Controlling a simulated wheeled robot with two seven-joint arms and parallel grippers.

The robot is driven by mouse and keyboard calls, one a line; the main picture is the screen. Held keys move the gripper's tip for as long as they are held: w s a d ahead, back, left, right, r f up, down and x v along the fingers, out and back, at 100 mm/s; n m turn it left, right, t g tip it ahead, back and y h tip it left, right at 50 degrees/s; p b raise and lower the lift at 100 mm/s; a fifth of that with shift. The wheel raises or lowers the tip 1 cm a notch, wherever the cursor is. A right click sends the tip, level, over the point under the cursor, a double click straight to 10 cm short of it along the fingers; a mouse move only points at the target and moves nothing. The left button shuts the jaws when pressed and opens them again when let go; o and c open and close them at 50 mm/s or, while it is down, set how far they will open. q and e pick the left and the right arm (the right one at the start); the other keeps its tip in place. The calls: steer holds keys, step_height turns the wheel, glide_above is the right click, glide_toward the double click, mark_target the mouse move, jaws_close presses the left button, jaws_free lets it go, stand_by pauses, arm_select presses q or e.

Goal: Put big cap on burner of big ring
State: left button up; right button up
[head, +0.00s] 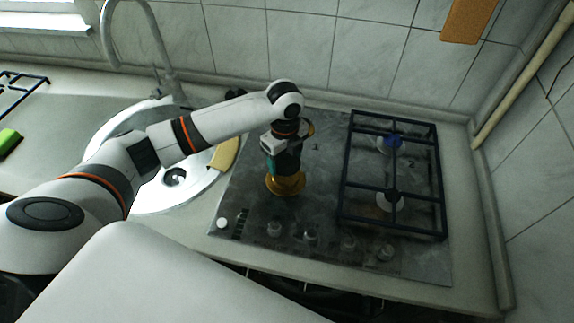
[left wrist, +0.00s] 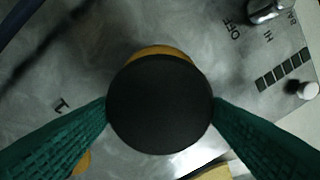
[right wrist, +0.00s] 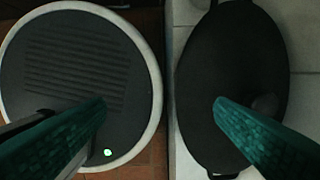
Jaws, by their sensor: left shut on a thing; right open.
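My left gripper (head: 284,172) points down over the front left burner of the hob. In the left wrist view its green fingers (left wrist: 160,108) are shut on the round black cap (left wrist: 160,105), one finger at each side. A gold burner ring (head: 287,186) stands directly below the gripper, and its edge (left wrist: 160,51) shows behind the cap. I cannot tell whether the cap touches the ring. A second gold burner (head: 309,129) is partly hidden behind the gripper. My right gripper (right wrist: 160,104) is open and empty, seen only in the right wrist view.
A dark grate (head: 342,190) covers the right burners, one with a blue top (head: 389,143). Knobs (head: 311,232) line the hob's front. A sink (head: 150,200) lies to the left. Below my right gripper are a round ribbed disc (right wrist: 75,60) and a black oval pan (right wrist: 232,60).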

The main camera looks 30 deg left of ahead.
mark_target(285, 164)
arm_select(q)
steer(key=shift+s+f, duration=0.15)
steer(key=shift+f, duration=0.5)
steer(key=f, duration=0.3)
steer(key=shift+w+f+p, duration=0.2)
steer(key=shift+p, duration=0.15)
steer(key=shift+f, duration=0.15)
arm_select(e)
steer(key=shift+a+r, duration=0.1)
steer(key=shift+r, duration=0.35)
arm_select(q)
steer(key=shift+f, duration=0.1)
steer(key=o, duration=1.1)
steer(key=shift+c, duration=0.2)
arm_select(e)
steer(key=shift+s, duration=0.1)
